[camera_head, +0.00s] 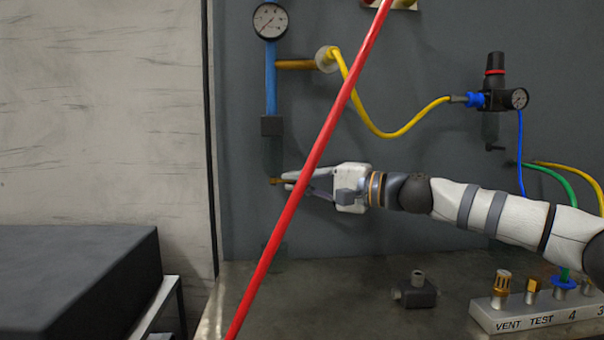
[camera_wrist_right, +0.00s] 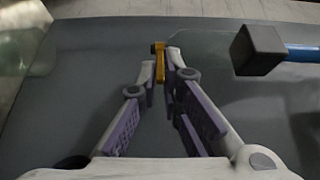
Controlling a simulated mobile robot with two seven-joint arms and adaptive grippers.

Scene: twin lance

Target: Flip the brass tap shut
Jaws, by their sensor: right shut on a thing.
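The brass tap (camera_head: 274,181) is a small yellow-brown lever low on the panel, under the blue pipe. It also shows in the right wrist view (camera_wrist_right: 159,47), between the fingertips. My right gripper (camera_head: 290,180) reaches in from the right and is shut on the tap. In the wrist view, the fingers (camera_wrist_right: 162,75) are close together at their tips, with part of the lever hidden between them. How far the tap is turned is hard to tell. My left gripper is not in view.
A long red rod or line (camera_head: 320,150) crosses diagonally in front of my right gripper. The blue pipe (camera_head: 271,80) carries a gauge (camera_head: 270,21). A yellow hose (camera_head: 385,136) runs to a black regulator (camera_head: 494,98). A labelled block (camera_head: 540,314) stands on the bench (camera_head: 350,300).

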